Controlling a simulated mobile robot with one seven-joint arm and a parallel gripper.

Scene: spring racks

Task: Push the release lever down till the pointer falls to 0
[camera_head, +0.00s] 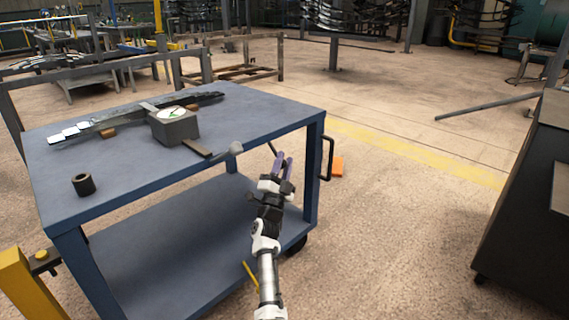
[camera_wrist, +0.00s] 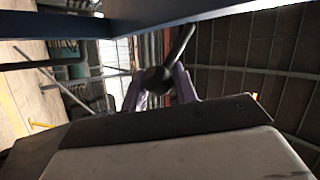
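A grey box with a round white dial (camera_head: 172,112) stands on the blue cart (camera_head: 105,172). A thin greenish pointer shows on the dial, but its reading is too small to tell.
A long dark spring strip (camera_head: 205,97) lies behind the box. A dark ring (camera_head: 83,185) stands at the cart's front left. The cart's handle (camera_head: 328,157) and an orange block (camera_head: 338,166) are right of my gripper. Open floor lies beyond; a dark cabinet (camera_head: 525,215) stands right.

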